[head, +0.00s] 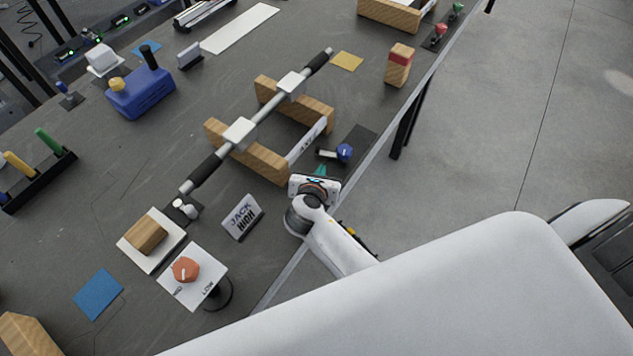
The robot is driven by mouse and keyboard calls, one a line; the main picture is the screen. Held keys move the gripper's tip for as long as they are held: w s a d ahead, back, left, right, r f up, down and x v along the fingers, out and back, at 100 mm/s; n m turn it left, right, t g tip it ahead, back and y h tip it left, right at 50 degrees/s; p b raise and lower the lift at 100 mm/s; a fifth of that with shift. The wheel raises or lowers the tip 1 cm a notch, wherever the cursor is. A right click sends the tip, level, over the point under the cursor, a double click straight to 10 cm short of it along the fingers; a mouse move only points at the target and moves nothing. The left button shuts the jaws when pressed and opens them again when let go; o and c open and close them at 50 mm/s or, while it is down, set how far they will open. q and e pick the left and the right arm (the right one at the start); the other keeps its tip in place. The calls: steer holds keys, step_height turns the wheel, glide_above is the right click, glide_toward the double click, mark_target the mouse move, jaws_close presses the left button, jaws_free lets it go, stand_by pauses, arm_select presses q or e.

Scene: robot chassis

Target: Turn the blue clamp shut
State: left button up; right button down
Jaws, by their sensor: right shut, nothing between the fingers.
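The blue clamp (344,152) is a round blue knob with a pale mark on its face. It sits on a dark plate (359,138) near the table's right edge, with a short light bar to its left. My right gripper (321,170) is just below the clamp in the head view, reaching in from the lower right. It appears shut and empty, and a small gap shows between it and the knob. Its fingertips are small and partly hidden by the wrist. My left gripper is not in view.
A wooden frame (265,160) carrying a metal bar with black grips stands left of the clamp. A "JACK HIGH" sign (242,216) and an orange dial (186,269) are lower left. A wooden block with a red band (399,65) stands farther up the edge.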

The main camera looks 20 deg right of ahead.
mark_target(323, 153)
steer(key=shift+w+d, duration=0.85)
steer(key=shift+w, duration=0.3)
steer(key=shift+r, duration=0.1)
steer(key=p, duration=0.1)
steer(key=w+p, duration=0.1)
steer(key=p, duration=0.1)
steer(key=shift+w+r, duration=0.25)
steer(key=shift+r, duration=0.1)
steer(key=shift+w+d+f+p, duration=0.1)
steer(key=shift+w+p, duration=0.15)
steer(key=shift+p, duration=0.35)
steer(key=shift+w+f, duration=0.25)
steer(key=shift+s+p, duration=0.2)
steer(key=shift+p, duration=0.1)
